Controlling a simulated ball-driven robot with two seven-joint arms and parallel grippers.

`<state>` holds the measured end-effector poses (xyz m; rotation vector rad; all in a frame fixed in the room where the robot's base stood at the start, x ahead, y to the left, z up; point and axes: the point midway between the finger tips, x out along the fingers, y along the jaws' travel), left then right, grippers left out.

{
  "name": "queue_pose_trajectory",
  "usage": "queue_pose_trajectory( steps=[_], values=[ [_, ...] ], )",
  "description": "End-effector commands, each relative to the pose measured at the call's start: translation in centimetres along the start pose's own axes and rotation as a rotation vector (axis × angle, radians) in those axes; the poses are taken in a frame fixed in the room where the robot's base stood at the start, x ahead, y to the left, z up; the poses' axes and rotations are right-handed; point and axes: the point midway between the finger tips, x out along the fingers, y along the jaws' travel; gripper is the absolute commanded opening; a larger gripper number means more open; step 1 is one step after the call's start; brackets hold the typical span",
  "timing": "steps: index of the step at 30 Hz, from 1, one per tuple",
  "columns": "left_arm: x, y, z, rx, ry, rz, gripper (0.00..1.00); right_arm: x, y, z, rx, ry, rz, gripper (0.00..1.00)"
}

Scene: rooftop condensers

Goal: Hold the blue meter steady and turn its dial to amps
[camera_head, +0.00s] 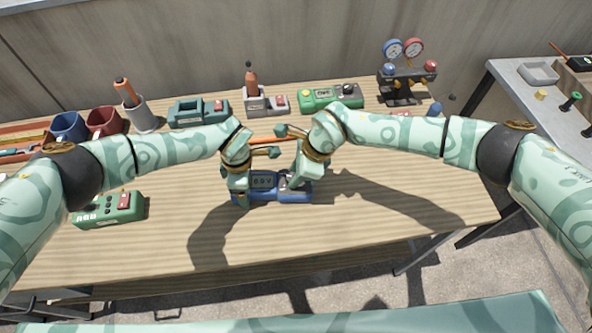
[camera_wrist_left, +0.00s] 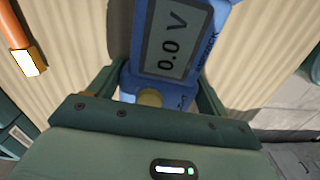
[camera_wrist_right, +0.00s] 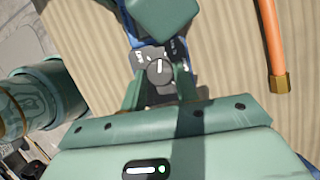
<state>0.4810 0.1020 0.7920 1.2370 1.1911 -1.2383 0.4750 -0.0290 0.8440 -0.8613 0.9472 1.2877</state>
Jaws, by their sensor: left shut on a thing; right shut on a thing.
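The blue meter (camera_head: 273,196) lies face up near the middle of the wooden table. Its screen (camera_wrist_left: 172,40) reads 0.0 V in the left wrist view. My left gripper (camera_head: 240,196) is shut on the meter's left end, with a finger on either side of the blue body (camera_wrist_left: 205,52). My right gripper (camera_head: 299,181) is over the meter's right part and shut on its dial (camera_wrist_right: 158,72). The dial is a dark round knob with a pale pointer line. The right gripper hides the dial in the head view. The printed dial labels are too small to read.
An orange hose (camera_wrist_right: 271,38) lies just behind the meter. A green box with a red switch (camera_head: 110,209) stands to the left. Mugs, tools, a green meter (camera_head: 331,96) and a gauge set (camera_head: 405,75) line the back. The table's front is clear.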

Motion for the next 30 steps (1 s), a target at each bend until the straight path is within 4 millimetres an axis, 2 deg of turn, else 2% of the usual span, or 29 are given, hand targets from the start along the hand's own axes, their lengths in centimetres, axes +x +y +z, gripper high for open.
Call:
queue_pose_trajectory(
  steps=[30],
  values=[
    [-0.03,0.00,0.01,0.002,0.000,0.000,0.41,0.16,0.75,0.36,0.879,0.002,-0.364,0.07]
  ],
)
